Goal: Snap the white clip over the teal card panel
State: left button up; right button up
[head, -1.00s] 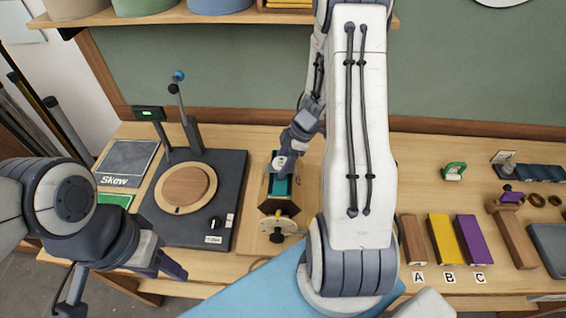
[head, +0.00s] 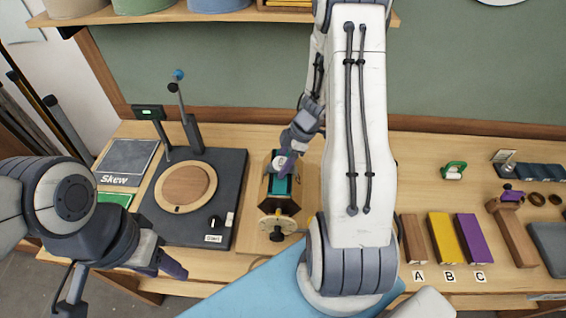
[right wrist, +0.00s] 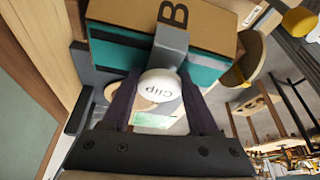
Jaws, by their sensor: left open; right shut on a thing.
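The teal card panel (head: 280,188) sits in a dark holder on the bench, left of the middle in the head view. In the right wrist view the teal panel (right wrist: 208,73) shows beneath a tan block face marked B. A white oval piece lettered "Clip" (right wrist: 160,86) is between the fingers of my right gripper (right wrist: 163,105), close against the teal face. A grey part of it lies over the panel's edge; whether it is seated I cannot tell. My right gripper also shows at the panel in the head view (head: 286,162). My left gripper (head: 170,268) is open and empty at the front left.
A dark turntable base (head: 228,175) with a round wooden disc stands left of the panel holder. Blocks marked A, B and C (head: 440,238) lie to the right. A blue surface (head: 250,292) is at the front.

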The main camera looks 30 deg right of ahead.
aim_at(276, 163)
jog(key=shift+s+f+p, duration=0.15)
jog(key=shift+f+p, duration=0.1)
jog(key=shift+p, duration=0.15)
dwell(1.5)
jog(key=o, duration=1.4)
jog(key=shift+a, duration=0.1)
jog(key=shift+f, duration=0.1)
jog(key=shift+o, duration=0.4)
notch_tip(276, 163, up, 3)
jog(key=p, duration=0.3)
jog(key=shift+r+p, duration=0.2)
jog(key=shift+p, duration=0.2)
jog(key=shift+w+r+p, duration=0.2)
jog(key=shift+r+p, duration=0.4)
jog(key=shift+r, duration=1.9)
